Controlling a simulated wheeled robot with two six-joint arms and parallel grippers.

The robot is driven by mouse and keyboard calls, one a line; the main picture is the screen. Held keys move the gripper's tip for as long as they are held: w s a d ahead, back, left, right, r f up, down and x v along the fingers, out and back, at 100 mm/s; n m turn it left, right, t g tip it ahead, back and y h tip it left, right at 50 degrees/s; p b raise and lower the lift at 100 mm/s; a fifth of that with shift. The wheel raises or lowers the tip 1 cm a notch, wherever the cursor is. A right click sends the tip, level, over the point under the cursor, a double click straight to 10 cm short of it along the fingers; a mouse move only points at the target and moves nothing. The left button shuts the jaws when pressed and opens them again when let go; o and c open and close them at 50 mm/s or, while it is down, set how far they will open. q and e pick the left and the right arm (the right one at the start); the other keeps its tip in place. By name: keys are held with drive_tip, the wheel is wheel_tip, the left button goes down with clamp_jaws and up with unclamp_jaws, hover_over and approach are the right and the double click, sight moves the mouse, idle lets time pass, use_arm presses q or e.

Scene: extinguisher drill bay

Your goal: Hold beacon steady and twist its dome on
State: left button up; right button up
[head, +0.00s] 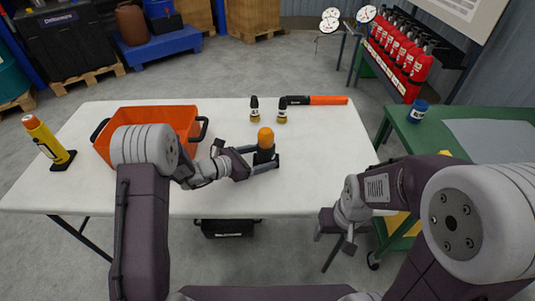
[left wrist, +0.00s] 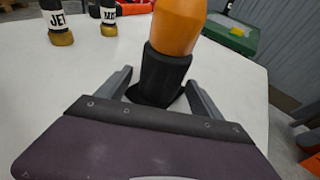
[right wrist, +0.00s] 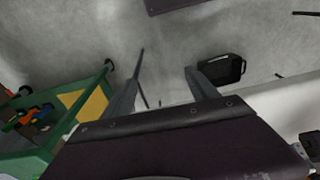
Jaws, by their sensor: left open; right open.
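The beacon has a black base (head: 265,155) and an orange dome (head: 265,136), and it stands upright on the white table. In the left wrist view the dome (left wrist: 178,25) sits on top of the black base (left wrist: 163,75); whether it is fastened cannot be told. My left gripper (head: 262,160) is open, with its fingers on either side of the black base; a gap shows beside it. My right gripper (head: 337,240) is open and empty, off the table's front edge. In the right wrist view its fingers (right wrist: 165,80) are over the grey floor.
A green cart (head: 430,135) stands at right.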

use_arm(q)
drive_tip(key=shift+w+d+f, duration=0.15)
drive_tip(key=shift+w+d, duration=0.15)
drive_tip(key=shift+d, duration=0.1)
use_arm(e)
drive_tip(key=shift+f, duration=0.25)
use_arm(q)
drive_tip(key=c, duration=1)
drive_tip(key=shift+o, duration=0.2)
